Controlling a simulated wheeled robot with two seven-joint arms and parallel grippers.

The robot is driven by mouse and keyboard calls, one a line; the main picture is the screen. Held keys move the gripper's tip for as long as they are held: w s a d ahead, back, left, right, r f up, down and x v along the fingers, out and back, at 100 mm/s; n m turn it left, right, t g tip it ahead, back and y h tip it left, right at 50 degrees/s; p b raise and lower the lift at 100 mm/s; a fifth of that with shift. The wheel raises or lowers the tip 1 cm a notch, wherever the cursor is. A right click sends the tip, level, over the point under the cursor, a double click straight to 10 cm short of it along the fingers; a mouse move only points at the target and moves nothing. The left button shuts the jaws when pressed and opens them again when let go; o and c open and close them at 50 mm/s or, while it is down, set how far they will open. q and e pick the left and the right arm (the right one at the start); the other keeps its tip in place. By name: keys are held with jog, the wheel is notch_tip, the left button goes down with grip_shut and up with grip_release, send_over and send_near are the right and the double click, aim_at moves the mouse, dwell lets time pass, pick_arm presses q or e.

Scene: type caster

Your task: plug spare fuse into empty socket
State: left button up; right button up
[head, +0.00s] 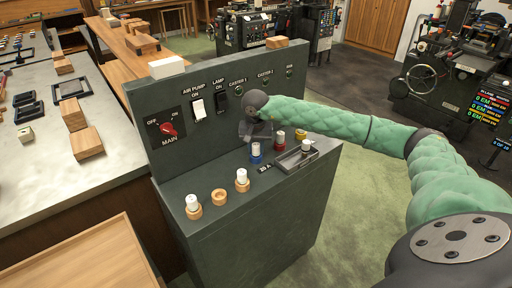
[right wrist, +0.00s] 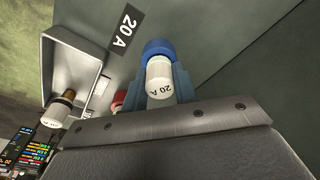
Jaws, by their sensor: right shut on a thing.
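My right gripper (head: 257,138) is shut on a white fuse marked 20 A (right wrist: 159,80) with a blue collar (right wrist: 159,47). In the head view this fuse (head: 256,149) stands upright at the rear of the console top, just below the gripper. I cannot tell whether it is lifted off the surface. An empty tan ring socket (head: 219,197) sits at the front of the console, between two tan sockets holding white fuses, one left (head: 193,203) and one right (head: 242,177). My left gripper is not in view.
A red-collared fuse (head: 280,140) and a yellow-orange piece (head: 301,134) stand right of the gripper. A grey tray (head: 285,165) holds a white-topped fuse (head: 305,146), beside a 20 A label (head: 265,168). The switch panel (head: 180,155) rises behind. The front console top is open.

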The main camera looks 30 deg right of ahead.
aim_at(256, 146)
jog(key=o, duration=1)
jog(key=shift+f, duration=0.1)
jog(key=r, duration=0.2)
jog(key=r+b, duration=0.1)
jog(key=r, duration=0.1)
jog(key=r+b, duration=0.1)
jog(key=r, duration=0.1)
jog(key=shift+s+a+r, duration=0.25)
jog(key=shift+s, duration=0.05)
jog(key=shift+s+r, duration=0.1)
jog(key=shift+r, duration=0.55)
